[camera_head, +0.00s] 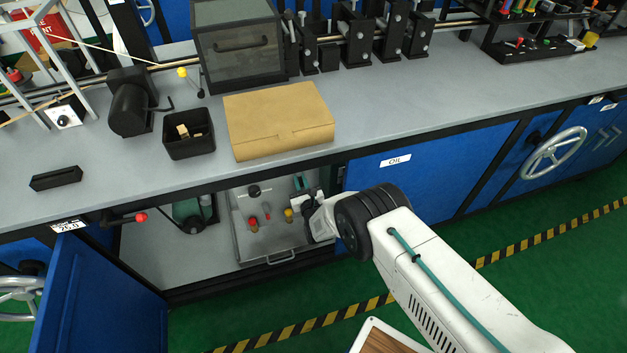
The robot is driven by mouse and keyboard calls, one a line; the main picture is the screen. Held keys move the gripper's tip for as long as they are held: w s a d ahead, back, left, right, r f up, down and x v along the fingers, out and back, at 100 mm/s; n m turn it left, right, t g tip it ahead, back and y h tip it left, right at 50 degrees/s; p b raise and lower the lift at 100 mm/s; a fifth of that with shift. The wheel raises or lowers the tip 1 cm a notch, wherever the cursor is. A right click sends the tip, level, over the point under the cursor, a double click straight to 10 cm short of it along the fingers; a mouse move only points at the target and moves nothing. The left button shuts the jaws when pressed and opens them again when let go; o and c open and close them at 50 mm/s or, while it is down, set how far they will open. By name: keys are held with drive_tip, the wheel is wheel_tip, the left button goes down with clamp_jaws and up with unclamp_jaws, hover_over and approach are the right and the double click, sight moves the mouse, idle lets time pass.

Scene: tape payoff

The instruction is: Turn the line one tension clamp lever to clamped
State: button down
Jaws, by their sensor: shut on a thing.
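My gripper (309,208) is low in the open cabinet under the bench, over the right side of a grey tray (262,246). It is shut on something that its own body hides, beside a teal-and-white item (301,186). A small yellow-topped piece (289,213) is just left of the fingers. On the bench, a lever with a yellow knob (182,73) stands by the rail, far from my gripper. I cannot tell if this is the line one tension clamp lever or read its setting. Another lever with a red knob (141,217) sticks out under the bench edge.
A brown box (278,120) and a black bin (189,134) stand on the bench above. An open blue door (100,300) is at lower left, and the closed OIL door (420,175) is at right. The bench front is clear at right.

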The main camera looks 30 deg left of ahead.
drive_tip(key=shift+s+f, duration=0.15)
drive_tip(key=c, duration=1.4)
unclamp_jaws()
drive_tip(key=shift+a, duration=0.1)
drive_tip(key=v, duration=0.8)
